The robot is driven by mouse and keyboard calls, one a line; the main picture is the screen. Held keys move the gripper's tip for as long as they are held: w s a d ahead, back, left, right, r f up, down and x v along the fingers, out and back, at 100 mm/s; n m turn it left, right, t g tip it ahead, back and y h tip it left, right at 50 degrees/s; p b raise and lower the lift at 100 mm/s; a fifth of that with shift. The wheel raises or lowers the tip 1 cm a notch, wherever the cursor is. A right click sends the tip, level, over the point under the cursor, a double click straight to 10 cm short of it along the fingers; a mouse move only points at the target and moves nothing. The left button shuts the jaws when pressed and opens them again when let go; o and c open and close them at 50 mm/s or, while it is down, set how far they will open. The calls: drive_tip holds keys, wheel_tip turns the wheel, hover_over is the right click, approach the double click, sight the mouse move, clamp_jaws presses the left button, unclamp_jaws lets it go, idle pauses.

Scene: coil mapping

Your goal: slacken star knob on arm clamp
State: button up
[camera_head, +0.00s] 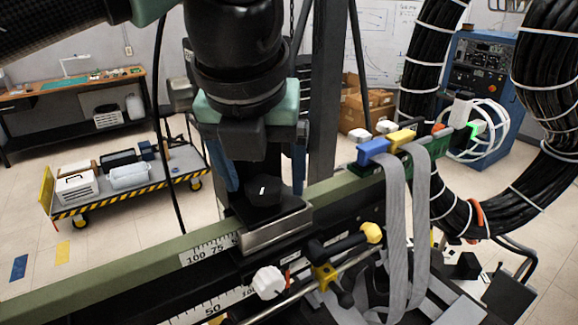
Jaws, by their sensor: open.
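My gripper (264,182) points down over the long scaled rail, its two blue fingers apart. A dark faceted knob (264,196) with a short white mark on top sits low between the fingers; it looks like the star knob. I cannot tell whether either finger touches it. The knob stands on a black and silver clamp block (276,230) that straddles the rail. The gripper's dark body hides the space just above and behind the knob.
A white knob (269,283) and a black-and-yellow handle (345,243) sit on the lower rod in front. Grey straps (396,215) hang from blue and yellow clips at right. Thick black cable bundles (545,120) loop at far right. A cart (125,180) stands left behind the rail.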

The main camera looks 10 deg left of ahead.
drive_tip(key=shift+s+r, duration=0.1)
drive_tip(key=shift+s, duration=0.05)
drive_tip(key=shift+c, duration=1.9)
clamp_jaws()
